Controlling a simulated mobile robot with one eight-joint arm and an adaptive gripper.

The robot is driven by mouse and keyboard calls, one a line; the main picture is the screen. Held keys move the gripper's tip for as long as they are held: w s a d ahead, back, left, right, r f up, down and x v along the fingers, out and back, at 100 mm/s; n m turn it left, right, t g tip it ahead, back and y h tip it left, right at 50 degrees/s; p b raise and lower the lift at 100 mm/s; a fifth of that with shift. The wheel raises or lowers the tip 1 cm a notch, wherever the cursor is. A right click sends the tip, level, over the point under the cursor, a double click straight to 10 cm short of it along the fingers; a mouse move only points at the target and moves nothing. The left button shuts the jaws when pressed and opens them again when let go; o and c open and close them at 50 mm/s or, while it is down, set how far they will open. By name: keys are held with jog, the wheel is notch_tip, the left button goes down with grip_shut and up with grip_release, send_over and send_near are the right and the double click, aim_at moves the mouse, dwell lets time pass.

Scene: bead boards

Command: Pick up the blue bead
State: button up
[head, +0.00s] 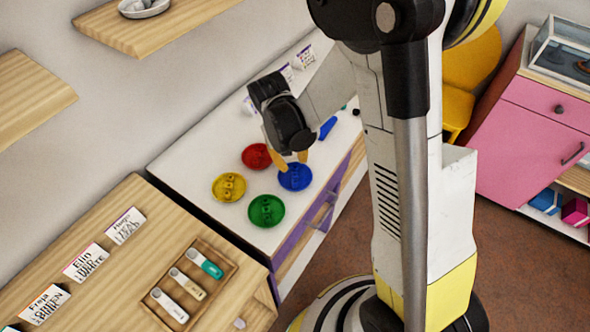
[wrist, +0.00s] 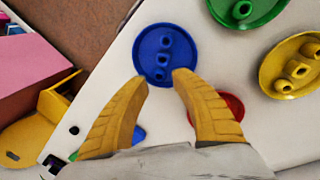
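A round blue dish (wrist: 146,38) lies on the white tabletop in the wrist view, with a short row of small blue beads (wrist: 164,58) in it. The same blue dish (head: 284,184) shows in the head view, where single beads are hard to make out. My gripper (wrist: 160,79) has its two yellow fingers spread, with nothing between them. In the wrist view the fingertips lie at the dish's near edge. In the head view my gripper (head: 293,160) is just above and behind the blue dish. I cannot tell whether the fingertips touch it.
A red dish (head: 254,157), a yellow dish (head: 216,190) and a green dish (head: 267,222) stand close by. A blue object (head: 328,128) lies behind my gripper. A wooden tray (head: 206,253) and name cards (head: 125,226) are on the nearer wooden surface.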

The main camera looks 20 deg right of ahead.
aim_at(294, 167)
jog(key=f, duration=0.3)
jog(key=shift+d+b, duration=0.3)
jog(key=shift+b, duration=0.1)
jog(key=shift+c, duration=0.3)
jog(key=c, duration=0.5)
jog(key=shift+c, duration=0.2)
